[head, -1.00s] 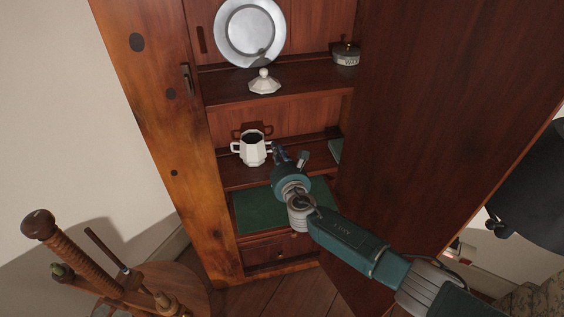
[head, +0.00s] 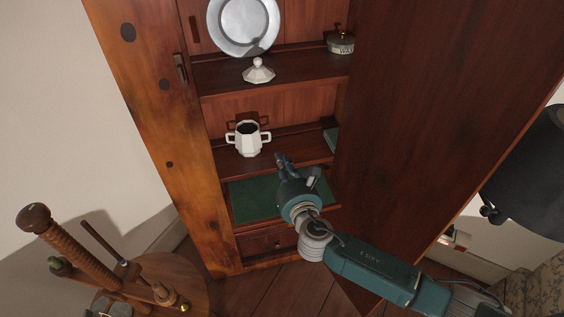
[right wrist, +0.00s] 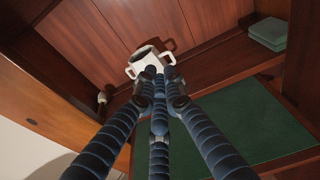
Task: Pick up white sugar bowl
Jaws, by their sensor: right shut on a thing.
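The white sugar bowl (head: 247,140) is a faceted pot with two handles, open on top and dark inside. It stands upright on the middle shelf of the cupboard. My right gripper (head: 283,158) is just in front and to the right of it, at its right handle. In the right wrist view the bowl (right wrist: 147,61) shows beyond the close-set fingertips (right wrist: 160,76), which overlap its lower right side and handle. My left gripper is not in view.
A white lid (head: 258,72) sits on the shelf above, with a pewter plate (head: 243,25) behind it and a small tin (head: 341,45) at right. The open cupboard door (head: 420,120) stands close on the right. A green surface (head: 255,203) lies below.

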